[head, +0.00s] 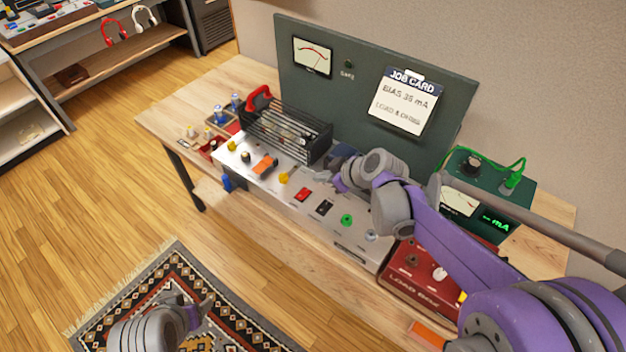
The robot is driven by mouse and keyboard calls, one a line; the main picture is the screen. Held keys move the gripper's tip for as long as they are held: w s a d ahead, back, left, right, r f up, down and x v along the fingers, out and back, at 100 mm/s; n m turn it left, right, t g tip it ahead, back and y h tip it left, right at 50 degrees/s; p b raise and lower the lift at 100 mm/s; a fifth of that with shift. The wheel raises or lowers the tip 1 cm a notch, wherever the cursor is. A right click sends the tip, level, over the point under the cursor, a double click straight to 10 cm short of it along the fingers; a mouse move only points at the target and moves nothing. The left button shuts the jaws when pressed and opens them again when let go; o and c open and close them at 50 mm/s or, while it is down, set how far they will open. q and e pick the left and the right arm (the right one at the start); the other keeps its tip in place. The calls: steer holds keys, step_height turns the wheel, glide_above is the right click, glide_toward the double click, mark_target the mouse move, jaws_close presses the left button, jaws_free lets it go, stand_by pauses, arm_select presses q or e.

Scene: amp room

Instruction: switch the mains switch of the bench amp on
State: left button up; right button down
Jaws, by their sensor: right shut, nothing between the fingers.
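The bench amp (262,186) is a silver chassis on the wooden bench, with a black cage over its tubes at the back. The labels are too small to read, so I cannot tell which rocker is the mains switch or how either is set. My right gripper (339,182) is shut and empty above the amp, just behind the two rockers. My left gripper (198,312) is low over the rug, away from the bench; its finger opening is unclear.
A dark green panel (350,130) with a meter and job card (408,102) stands behind the amp. A red load box (425,287) and a green meter unit (500,185) are at the right, partly behind my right arm. Small coloured parts sit left of the amp.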

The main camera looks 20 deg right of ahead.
steer(key=v, duration=0.4)
steer(key=shift+w+d+r, duration=0.1)
steer(key=shift+d+r, duration=0.1)
steer(key=shift+d, duration=0.15)
steer(key=s+f+m+g+h, duration=0.1)
steer(key=s+m, duration=0.3)
steer(key=s, duration=0.6)
steer(key=s+a+f+m+g+h, duration=0.1)
steer(key=s+f+m+h, duration=0.2)
steer(key=s, duration=0.8)
steer(key=shift+s+a+f+m+h, duration=0.2)
steer(key=shift+f+m+h, duration=0.1)
steer(key=shift+f+m, duration=0.25)
